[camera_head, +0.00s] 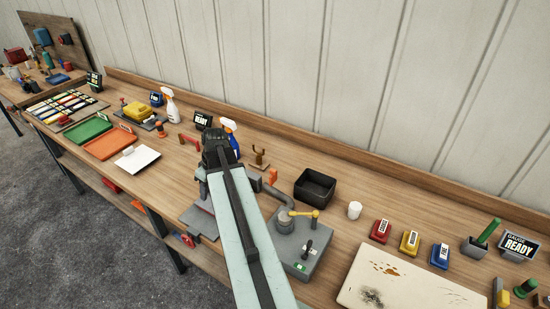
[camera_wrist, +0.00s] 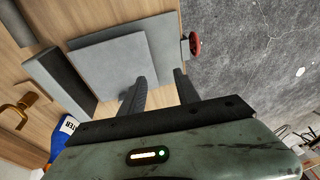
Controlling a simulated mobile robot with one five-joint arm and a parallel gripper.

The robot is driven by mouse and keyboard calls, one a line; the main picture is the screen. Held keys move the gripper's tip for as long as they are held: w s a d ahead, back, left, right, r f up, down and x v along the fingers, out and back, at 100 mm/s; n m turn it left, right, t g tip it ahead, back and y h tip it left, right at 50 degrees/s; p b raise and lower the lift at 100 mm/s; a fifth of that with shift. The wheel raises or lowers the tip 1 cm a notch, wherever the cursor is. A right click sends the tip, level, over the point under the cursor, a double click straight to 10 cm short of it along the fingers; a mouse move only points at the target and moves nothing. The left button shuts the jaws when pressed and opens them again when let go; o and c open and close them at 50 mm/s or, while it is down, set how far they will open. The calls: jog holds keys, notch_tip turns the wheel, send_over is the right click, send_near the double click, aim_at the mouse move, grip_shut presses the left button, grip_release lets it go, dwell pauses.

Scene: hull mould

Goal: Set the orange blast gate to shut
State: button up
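A small orange piece (camera_head: 272,175) stands just right of my arm in the head view, near a grey pipe (camera_head: 280,198). It may be the orange blast gate; its position cannot be read at this size, and my arm may hide part of it. No orange gate shows in the wrist view. My gripper (camera_wrist: 158,88) is open and empty in the wrist view, its two dark fingers apart over a grey plate (camera_wrist: 120,55). In the head view the gripper is hidden behind my arm.
A red handwheel (camera_wrist: 194,44) sits at the bench edge. A blue spray bottle (camera_wrist: 62,135) and brass hook (camera_wrist: 20,108) are left in the wrist view.

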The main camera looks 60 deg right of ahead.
jog(key=s+d+r+t+p, duration=0.1)
jog(key=s+d+r, duration=0.1)
jog(key=s+d, duration=0.35)
jog(key=s+d+r+t+p, duration=0.1)
jog(key=s+d+r+p, duration=0.15)
jog(key=d, duration=0.65)
jog(key=h, duration=0.1)
send_near(273, 170)
jog(key=b+x, duration=0.3)
jog(key=x, duration=0.1)
jog(key=b+x, duration=0.3)
jog(key=x, duration=0.1)
jog(key=shift+s+f+b, duration=0.1)
jog(key=shift+s+b, duration=0.15)
jog(key=shift+b, duration=0.05)
jog(key=shift+w+f+b, duration=0.25)
jog(key=shift+f+b, duration=0.05)
jog(key=shift+r, duration=0.1)
grip_shut()
